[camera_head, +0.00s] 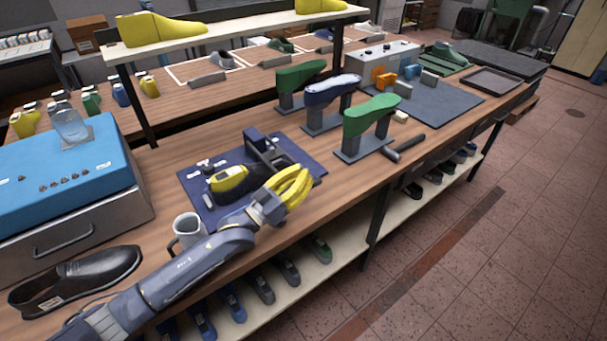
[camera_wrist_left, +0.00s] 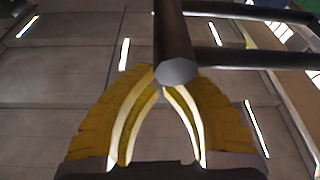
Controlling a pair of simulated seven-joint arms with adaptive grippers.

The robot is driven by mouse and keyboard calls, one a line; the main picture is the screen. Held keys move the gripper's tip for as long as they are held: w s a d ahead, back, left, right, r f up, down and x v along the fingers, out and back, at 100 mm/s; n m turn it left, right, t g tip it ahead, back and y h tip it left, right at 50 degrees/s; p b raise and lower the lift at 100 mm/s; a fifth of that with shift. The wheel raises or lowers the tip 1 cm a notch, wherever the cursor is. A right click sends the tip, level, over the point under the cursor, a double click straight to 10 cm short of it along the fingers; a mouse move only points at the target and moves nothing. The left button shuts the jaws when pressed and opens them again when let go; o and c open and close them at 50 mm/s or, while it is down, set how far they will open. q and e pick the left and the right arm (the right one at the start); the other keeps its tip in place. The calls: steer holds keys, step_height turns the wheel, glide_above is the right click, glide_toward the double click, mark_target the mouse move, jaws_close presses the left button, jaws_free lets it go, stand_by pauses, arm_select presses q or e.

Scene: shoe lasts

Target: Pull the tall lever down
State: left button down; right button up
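My left gripper (camera_head: 291,186), with yellow ribbed fingers, is in front of a dark press-like fixture (camera_head: 268,150) on a blue mat. A yellow and black shoe form (camera_head: 230,178) lies beside the fixture. A dark round bar (camera_wrist_left: 173,35) with a flat end, apparently the tall lever, overlaps the tips there. I see no grip around it. In the head view I cannot pick out the lever clearly. The right gripper is not in view.
A white mug (camera_head: 188,230) stands close to my left forearm. A black shoe (camera_head: 75,279) lies at the front left, by a blue-topped box (camera_head: 60,165). Several shoe lasts on stands, including a green one (camera_head: 371,115), and a hammer (camera_head: 405,147) are to the right.

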arm_select(q)
steer(key=shift+s+a+f, duration=0.15)
steer(key=shift+a, duration=0.1)
steer(key=s+a, duration=0.8)
steer(key=a, duration=0.3)
steer(key=shift+s+a+f, duration=0.15)
steer(key=shift+a+f, duration=0.1)
steer(key=shift+f, duration=0.1)
